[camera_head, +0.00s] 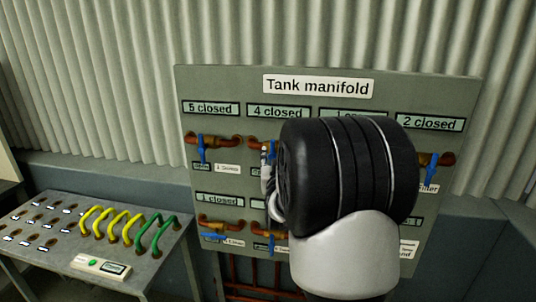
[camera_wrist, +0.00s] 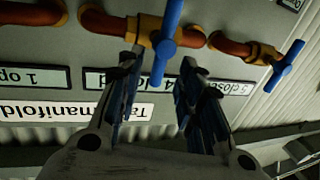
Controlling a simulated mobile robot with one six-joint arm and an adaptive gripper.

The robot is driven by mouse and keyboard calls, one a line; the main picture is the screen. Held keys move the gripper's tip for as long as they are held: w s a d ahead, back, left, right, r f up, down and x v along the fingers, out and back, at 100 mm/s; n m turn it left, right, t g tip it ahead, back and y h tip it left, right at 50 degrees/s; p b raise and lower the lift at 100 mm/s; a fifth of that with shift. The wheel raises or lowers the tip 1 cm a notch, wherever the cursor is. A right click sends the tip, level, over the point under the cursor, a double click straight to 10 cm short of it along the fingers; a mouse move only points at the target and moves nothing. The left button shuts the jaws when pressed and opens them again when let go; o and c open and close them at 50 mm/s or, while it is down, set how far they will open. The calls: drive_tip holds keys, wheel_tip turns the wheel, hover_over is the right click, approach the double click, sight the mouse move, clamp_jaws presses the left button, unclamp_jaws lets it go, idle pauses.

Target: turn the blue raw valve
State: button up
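A grey panel titled "Tank manifold" (camera_head: 213,90) carries several blue valve handles on orange-brown pipes. One blue valve (camera_wrist: 167,35), by the "4 closed" label, is close in front of my gripper (camera_wrist: 161,57). My gripper is open, with one finger on each side of the lower end of this handle; I cannot tell if they touch it. In the head view my wrist and arm hide most of the gripper and the middle of the panel. The small name plates are too blurred to read, so I cannot tell which valve is marked raw.
Another blue valve (camera_wrist: 286,66) is beside the "5 closed" label, and it shows in the head view (camera_head: 202,147). A further blue valve (camera_head: 429,168) is at the right. A metal table (camera_head: 60,232) with yellow and green hoses stands at the left. A corrugated wall is behind.

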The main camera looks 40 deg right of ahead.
sight(273, 154)
drive_tip(key=shift+x, duration=1.4)
clamp_jaws()
